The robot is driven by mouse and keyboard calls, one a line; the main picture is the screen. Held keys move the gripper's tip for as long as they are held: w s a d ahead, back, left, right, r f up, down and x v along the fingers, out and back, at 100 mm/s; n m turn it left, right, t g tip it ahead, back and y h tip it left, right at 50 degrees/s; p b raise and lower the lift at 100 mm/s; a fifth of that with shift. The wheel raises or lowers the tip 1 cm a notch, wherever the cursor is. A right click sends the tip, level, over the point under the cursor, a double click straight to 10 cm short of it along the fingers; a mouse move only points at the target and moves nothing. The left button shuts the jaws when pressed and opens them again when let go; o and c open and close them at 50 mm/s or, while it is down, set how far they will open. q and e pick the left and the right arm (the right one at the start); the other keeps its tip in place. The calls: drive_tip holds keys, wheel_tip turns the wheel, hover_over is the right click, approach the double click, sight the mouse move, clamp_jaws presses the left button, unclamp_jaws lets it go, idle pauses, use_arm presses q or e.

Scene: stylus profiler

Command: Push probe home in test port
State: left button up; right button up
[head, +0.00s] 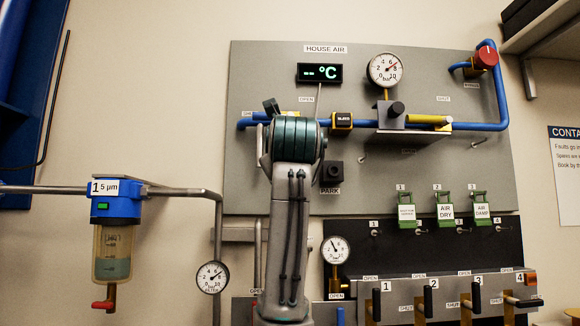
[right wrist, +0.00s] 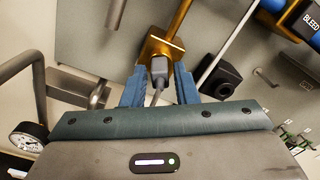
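The probe (right wrist: 158,68) shows in the right wrist view as a small dark plug with a grey cable trailing toward the camera. It sits at the brass test port (right wrist: 180,22), whose square face is behind it. How deep it sits I cannot tell. My right gripper (right wrist: 159,75) has its two blue fingers on either side of the probe, with narrow gaps visible between them and the plug. In the head view my right arm covers the port and probe. The display (head: 320,73) reads "-- °C". My left gripper is not in view.
A dark PARK holder (head: 331,173) is right of my arm; it also shows in the right wrist view (right wrist: 218,80). The blue pipe (head: 370,124) with a yellow-black BLEED fitting (head: 342,121) runs nearby. A filter bowl (head: 113,250) stands left, valves (head: 428,300) lower right.

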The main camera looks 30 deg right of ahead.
drive_tip(key=shift+o, duration=1)
drive_tip(key=shift+c, duration=0.3)
drive_tip(key=b+v, duration=0.2)
drive_tip(key=v, duration=0.5)
drive_tip(key=shift+f, duration=0.15)
